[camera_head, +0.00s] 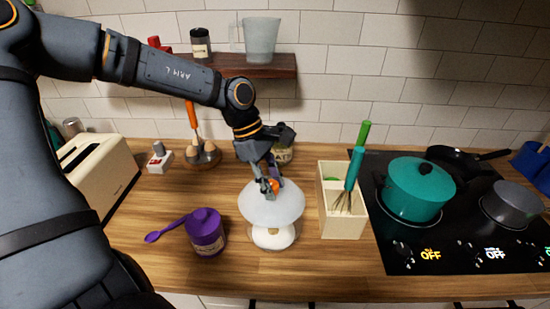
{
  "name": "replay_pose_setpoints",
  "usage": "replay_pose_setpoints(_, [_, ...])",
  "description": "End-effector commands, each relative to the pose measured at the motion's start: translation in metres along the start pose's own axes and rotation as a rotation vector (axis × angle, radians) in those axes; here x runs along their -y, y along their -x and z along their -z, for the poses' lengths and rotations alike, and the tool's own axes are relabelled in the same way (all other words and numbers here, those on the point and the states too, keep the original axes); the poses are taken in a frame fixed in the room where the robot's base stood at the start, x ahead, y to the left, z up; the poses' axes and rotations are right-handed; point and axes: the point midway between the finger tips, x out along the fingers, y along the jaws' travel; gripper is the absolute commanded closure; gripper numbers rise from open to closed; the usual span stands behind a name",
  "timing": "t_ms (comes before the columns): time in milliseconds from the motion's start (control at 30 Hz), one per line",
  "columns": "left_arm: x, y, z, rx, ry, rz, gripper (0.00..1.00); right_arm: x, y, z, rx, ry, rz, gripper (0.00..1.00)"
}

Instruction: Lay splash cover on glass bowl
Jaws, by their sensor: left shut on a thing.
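The splash cover (271,210) is a pale, translucent domed disc with an orange knob on top. My left gripper (270,186) comes down from the upper left and is shut on that knob. The glass bowl (272,239) stands on the wooden counter directly below the cover, with white contents showing. The cover hides the bowl's rim, so I cannot tell whether the two touch. My right gripper is out of view.
A purple jar (206,233) and a purple spoon (166,230) are left of the bowl. A wooden utensil box (342,222) stands close on the right, beside the hob (395,258) with a teal pot (418,190). A cream toaster (101,172) is at left. The front counter is clear.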

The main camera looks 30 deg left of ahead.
Motion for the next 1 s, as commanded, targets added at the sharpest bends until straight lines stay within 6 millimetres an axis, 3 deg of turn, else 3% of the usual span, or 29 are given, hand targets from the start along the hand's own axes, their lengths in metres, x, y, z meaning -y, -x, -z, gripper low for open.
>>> replay_pose_setpoints(33, [0.009,0.008,-0.008,0.006,-0.033,0.011,1.00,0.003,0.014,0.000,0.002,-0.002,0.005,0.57])
replay_pose_setpoints(133, [0.020,0.007,-0.015,0.009,-0.084,0.025,1.00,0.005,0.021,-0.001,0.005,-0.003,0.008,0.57])
replay_pose_setpoints(533, [0.025,0.003,-0.015,0.009,-0.107,0.030,1.00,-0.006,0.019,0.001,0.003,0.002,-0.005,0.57])
replay_pose_setpoints(700, [0.025,0.002,-0.015,0.009,-0.108,0.029,1.00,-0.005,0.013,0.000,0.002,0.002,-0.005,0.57])
replay_pose_setpoints(1000, [0.024,-0.022,-0.005,0.009,-0.107,0.030,1.00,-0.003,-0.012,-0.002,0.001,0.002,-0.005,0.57])
